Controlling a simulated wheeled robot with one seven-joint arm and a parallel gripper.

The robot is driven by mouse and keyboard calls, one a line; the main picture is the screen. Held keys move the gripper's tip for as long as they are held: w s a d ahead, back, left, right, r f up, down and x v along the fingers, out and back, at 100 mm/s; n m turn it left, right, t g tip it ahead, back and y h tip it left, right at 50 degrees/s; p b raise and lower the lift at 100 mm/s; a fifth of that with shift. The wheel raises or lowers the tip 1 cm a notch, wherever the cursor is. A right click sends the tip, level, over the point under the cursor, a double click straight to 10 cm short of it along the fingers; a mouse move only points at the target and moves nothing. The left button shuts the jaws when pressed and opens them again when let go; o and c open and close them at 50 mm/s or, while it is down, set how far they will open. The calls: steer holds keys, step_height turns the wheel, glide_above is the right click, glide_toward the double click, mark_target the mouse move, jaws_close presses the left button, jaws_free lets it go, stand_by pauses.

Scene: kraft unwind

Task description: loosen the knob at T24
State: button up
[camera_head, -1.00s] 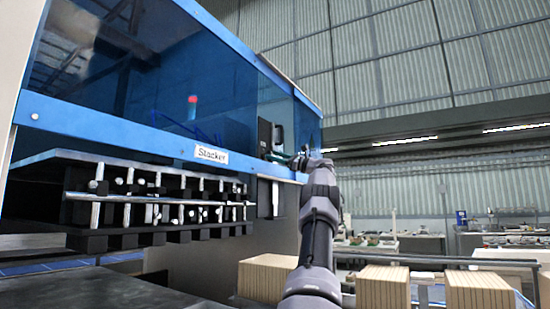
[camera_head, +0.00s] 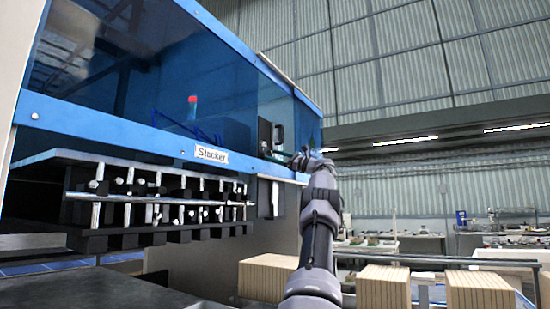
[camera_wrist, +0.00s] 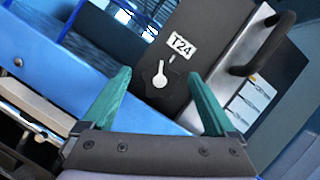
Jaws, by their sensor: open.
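The T24 knob (camera_wrist: 160,78) shows in the wrist view as a dark knob with a pale pointer, on a dark panel below a white label (camera_wrist: 181,46) reading T24. My gripper (camera_wrist: 165,92) is open, its two green fingers apart on either side of the knob in the picture. The fingers look short of the panel, and nothing is between them. In the head view my gripper (camera_head: 300,160) is at the far right end of the blue machine, by the dark panel (camera_head: 265,135). The knob is too small to make out there.
A black handle (camera_wrist: 268,45) on a metal plate stands right of the panel. The blue frame (camera_wrist: 60,70) runs along the left. In the head view the Stacker sign (camera_head: 211,154) is left of my gripper, and stacked boards (camera_head: 265,277) stand low beside my arm.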

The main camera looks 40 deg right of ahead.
steer(key=v, duration=1)
steer(key=shift+s+d, duration=0.2)
steer(key=shift+s, duration=0.1)
steer(key=shift+f, duration=0.15)
steer(key=w+a+r+m+t+h, duration=0.1)
steer(key=w+a+m, duration=0.1)
steer(key=w+m, duration=0.1)
steer(key=w+a+r+m+t+h, duration=0.1)
steer(key=w+a+m, duration=0.1)
steer(key=w+m, duration=0.1)
steer(key=w+a+r+m+t+h, duration=0.1)
steer(key=w+a+m+h, duration=0.1)
steer(key=w+m, duration=0.1)
steer(key=shift+w+a+r+m, duration=0.2)
steer(key=shift+w+m, duration=0.2)
steer(key=shift+m, duration=0.2)
